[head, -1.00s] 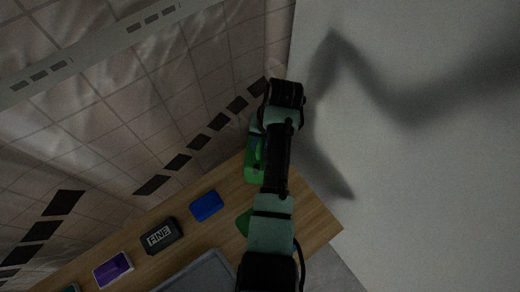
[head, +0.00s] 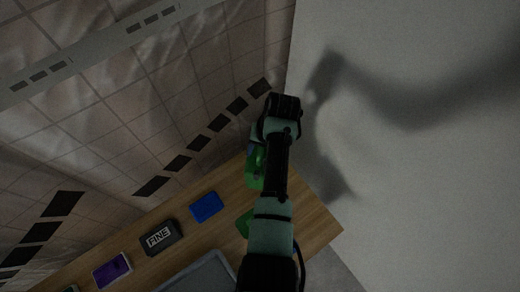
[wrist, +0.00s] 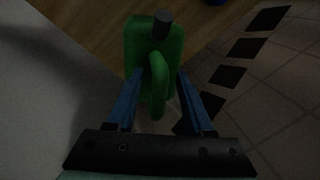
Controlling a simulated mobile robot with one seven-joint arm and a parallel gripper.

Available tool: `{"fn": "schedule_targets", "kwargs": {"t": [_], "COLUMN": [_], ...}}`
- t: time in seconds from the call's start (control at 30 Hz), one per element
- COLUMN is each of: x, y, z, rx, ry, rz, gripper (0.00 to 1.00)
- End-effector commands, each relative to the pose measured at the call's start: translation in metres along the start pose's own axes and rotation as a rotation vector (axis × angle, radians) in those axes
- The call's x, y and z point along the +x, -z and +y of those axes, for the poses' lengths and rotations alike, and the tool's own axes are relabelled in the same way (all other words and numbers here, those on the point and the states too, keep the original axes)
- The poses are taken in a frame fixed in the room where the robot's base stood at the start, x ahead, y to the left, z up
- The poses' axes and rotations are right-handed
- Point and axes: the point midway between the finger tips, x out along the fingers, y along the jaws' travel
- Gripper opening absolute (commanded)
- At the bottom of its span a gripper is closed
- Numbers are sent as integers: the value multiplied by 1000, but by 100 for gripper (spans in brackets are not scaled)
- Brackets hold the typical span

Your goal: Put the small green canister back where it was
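A green canister (head: 254,178) with a handle is at the far right end of the wooden table, partly hidden behind my arm. In the wrist view the canister (wrist: 140,40) has a dark cap and a looped handle. My gripper (wrist: 160,108) has its two blue fingers spread, one on each side of the handle, with gaps visible on both sides. In the head view the fingers are mostly hidden by the arm. A second green thing (head: 242,224) lies nearer on the table, mostly covered by my arm; I cannot tell its size.
The wooden table (head: 312,222) also holds a blue box (head: 206,207), a black box marked FINE (head: 159,238), a purple box (head: 112,270) and a grey tray (head: 200,275). A pale wall (head: 430,170) stands close on the right. Tiled floor with dark marks lies beyond.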

Motion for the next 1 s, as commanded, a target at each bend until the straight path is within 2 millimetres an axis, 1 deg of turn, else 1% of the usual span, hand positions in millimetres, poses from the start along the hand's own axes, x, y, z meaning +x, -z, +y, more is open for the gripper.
{"fn": "schedule_targets", "kwargs": {"t": [0.13, 0.27, 0.37, 0.6, 0.7, 0.83, 1.0], "x": [-1, -11, -28, -80, -98, -114, -123], "y": [0, 1, 1, 2, 1, 1, 0], "z": [0, -1, 0, -1, -1, -1, 0], "rx": [0, 0, 1, 1, 0, 0, 1], "ry": [0, 0, 0, 1, 1, 1, 0], "rz": [0, 3, 4, 6, 4, 2, 0], "gripper": [52, 52, 52, 52, 52, 52, 52]}}
